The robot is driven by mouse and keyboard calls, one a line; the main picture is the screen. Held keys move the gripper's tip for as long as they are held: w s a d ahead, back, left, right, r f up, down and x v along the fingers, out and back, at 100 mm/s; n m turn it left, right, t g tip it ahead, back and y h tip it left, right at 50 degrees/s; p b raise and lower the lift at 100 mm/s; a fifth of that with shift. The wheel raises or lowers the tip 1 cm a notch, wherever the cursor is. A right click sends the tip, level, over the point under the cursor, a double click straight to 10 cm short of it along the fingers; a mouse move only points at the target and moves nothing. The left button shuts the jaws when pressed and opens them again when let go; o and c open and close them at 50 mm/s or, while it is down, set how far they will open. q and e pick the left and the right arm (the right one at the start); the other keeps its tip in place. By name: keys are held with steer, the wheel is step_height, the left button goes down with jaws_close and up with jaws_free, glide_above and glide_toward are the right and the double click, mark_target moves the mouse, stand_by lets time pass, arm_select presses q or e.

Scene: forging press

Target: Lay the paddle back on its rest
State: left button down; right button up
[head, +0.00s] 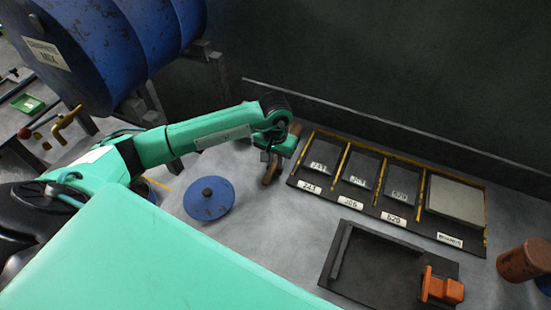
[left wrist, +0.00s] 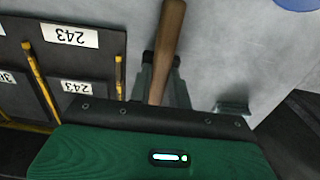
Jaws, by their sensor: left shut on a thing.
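My left gripper (head: 271,153) is at the end of the green arm, just left of the labelled rack. It is shut on the paddle, whose brown wooden handle (head: 270,172) shows below the fingers. In the left wrist view the handle (left wrist: 168,38) runs between the two dark fingers (left wrist: 163,78) and out past the top edge. The rest of the paddle is hidden behind the gripper or out of frame. I cannot tell which thing is the paddle's rest. My right gripper is not in view.
A rack (head: 383,222) with yellow dividers holds labelled plates along the back wall. A black tray (head: 375,262) with an orange block (head: 441,287) lies in front. A blue round lid (head: 209,199), a brown pot (head: 523,260) and a blue drum (head: 95,45) stand around. Grey surface between lid and tray is clear.

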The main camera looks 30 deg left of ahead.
arm_select(q)
steer(key=shift+f, duration=0.1)
steer(key=c, duration=1.2)
jaws_free()
